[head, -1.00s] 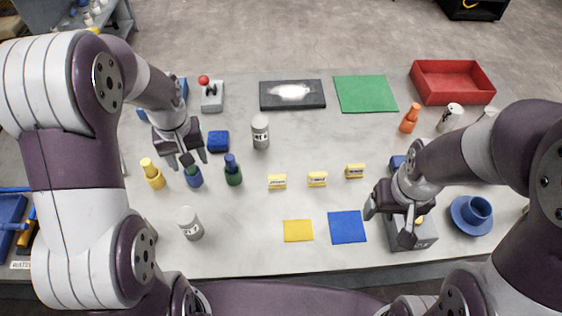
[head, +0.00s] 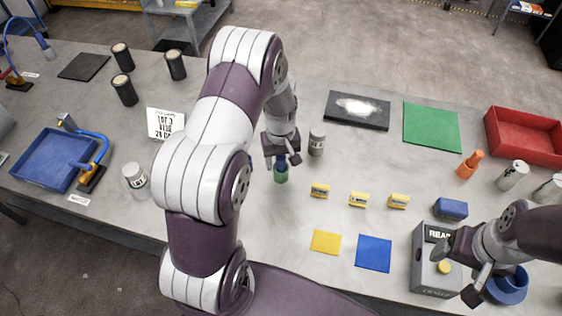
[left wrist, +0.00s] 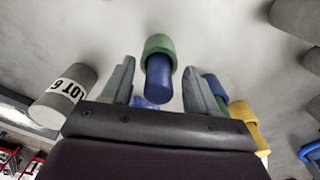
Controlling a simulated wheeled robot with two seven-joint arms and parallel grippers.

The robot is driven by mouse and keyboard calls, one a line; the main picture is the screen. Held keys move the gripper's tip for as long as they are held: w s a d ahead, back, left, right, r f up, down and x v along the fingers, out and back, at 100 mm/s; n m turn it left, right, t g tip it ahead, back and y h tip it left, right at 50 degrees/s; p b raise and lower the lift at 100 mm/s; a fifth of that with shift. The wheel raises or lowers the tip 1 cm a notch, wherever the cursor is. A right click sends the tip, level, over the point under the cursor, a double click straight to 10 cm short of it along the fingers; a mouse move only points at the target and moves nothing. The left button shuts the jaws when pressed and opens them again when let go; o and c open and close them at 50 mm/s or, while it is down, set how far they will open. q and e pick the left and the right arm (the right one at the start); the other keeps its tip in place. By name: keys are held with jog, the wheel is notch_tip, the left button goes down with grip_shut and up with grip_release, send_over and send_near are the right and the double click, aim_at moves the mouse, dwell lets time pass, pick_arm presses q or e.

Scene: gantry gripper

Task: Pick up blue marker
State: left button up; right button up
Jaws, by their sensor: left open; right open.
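A marker with a green body and blue top (head: 281,175) stands upright on the table. My left gripper (head: 282,160) is open, pointing down at its top. In the left wrist view this marker (left wrist: 158,75) shows between the two open fingers; I cannot tell whether they touch it. A second marker, blue and green (left wrist: 216,90), is partly hidden behind the right finger there. A yellow marker (left wrist: 243,120) is beside it. My arm hides both in the head view. My right gripper (head: 457,272) is open and empty above a grey box.
A grey can (head: 317,143) stands close right of my left gripper. Several yellow blocks (head: 358,199) lie further right. Yellow (head: 325,242) and blue (head: 373,253) squares lie in front. The grey box (head: 425,262) has a yellow button. A red tray (head: 525,137) is at right.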

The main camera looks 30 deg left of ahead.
pick_arm(q)
jog(key=shift+a+f, duration=0.1)
jog(key=shift+f, duration=0.2)
jog(key=shift+d, duration=0.2)
jog(key=c, duration=1)
jog(key=shift+a, duration=0.1)
grip_shut()
jog(key=shift+r, duration=0.15)
